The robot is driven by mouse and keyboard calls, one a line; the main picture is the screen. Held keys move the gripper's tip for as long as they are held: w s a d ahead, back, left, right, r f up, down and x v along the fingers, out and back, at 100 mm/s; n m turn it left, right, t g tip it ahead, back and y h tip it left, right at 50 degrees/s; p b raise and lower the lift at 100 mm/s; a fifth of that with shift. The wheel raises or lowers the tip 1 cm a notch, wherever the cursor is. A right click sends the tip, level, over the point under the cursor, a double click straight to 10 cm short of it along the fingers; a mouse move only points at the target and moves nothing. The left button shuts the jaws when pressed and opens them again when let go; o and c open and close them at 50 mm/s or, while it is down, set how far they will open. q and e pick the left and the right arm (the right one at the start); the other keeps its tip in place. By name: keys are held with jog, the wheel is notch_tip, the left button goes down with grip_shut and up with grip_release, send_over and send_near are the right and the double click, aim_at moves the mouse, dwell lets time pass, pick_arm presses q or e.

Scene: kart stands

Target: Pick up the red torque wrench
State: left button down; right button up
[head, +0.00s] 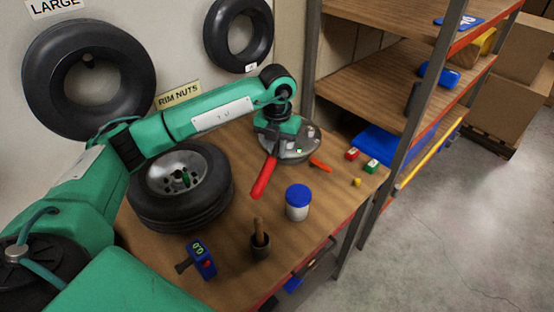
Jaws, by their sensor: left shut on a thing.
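The red torque wrench (264,177) shows in the head view near the middle of the wooden bench, its red handle slanting down toward the front. My left gripper (270,142) is above the wrench's upper end and is shut on it. The arm comes in from the left across the bench. The gripper partly hides the wrench's upper end and its own fingertips. I cannot tell whether the wrench touches the bench. My right gripper is not in view.
A wheel (190,218) lies left of the wrench. A blue-lidded jar (298,203), a brush in a dark cup (260,243) and a blue gauge (203,262) stand in front. A round grey tray (305,148) sits behind. Wooden shelves (375,85) stand to the right.

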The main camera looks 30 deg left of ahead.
aim_at(277, 145)
pick_arm(q)
notch_tip(277, 145, up, 16)
jog(key=b, duration=0.1)
jog(key=shift+f+b, duration=0.2)
jog(key=shift+b, duration=0.2)
